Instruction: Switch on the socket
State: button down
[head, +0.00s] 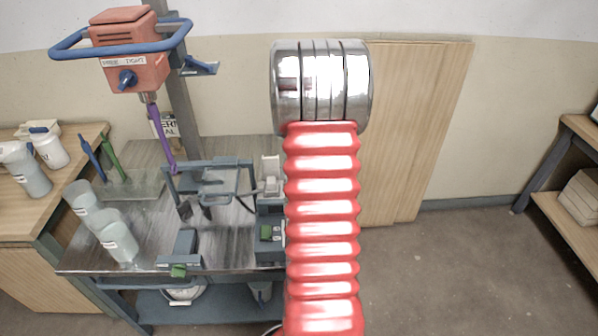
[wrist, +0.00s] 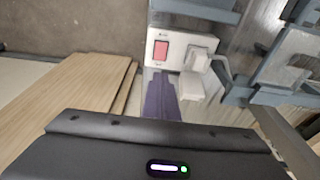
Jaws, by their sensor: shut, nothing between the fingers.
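The socket (wrist: 176,38) is a pale box at the table's edge, upper middle in the wrist view. Its red rocker switch (wrist: 161,50) faces the camera, and whether it is on cannot be told. A white plug (wrist: 200,54) sits beside the switch. My gripper (wrist: 160,76) is shut and empty; its purple fingers point at the socket, with their tips just below the switch in the picture. Contact cannot be judged. In the head view, the plug (head: 271,186) shows left of my red-sleeved arm, which seems to hide the switch and my gripper.
The metal-topped table (head: 150,215) carries white cups (head: 117,238) and a grey frame (head: 212,163). An orange mixer (head: 130,52) with a blue handle hangs over it. Wooden panels (head: 415,130) lean on the wall behind. Floor at the right is clear.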

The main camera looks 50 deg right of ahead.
jog(key=f, duration=0.4)
jog(key=w+d+f, duration=0.1)
jog(key=f, duration=0.8)
jog(key=shift+w+d+f, duration=0.25)
jog(key=shift+d+f, duration=0.15)
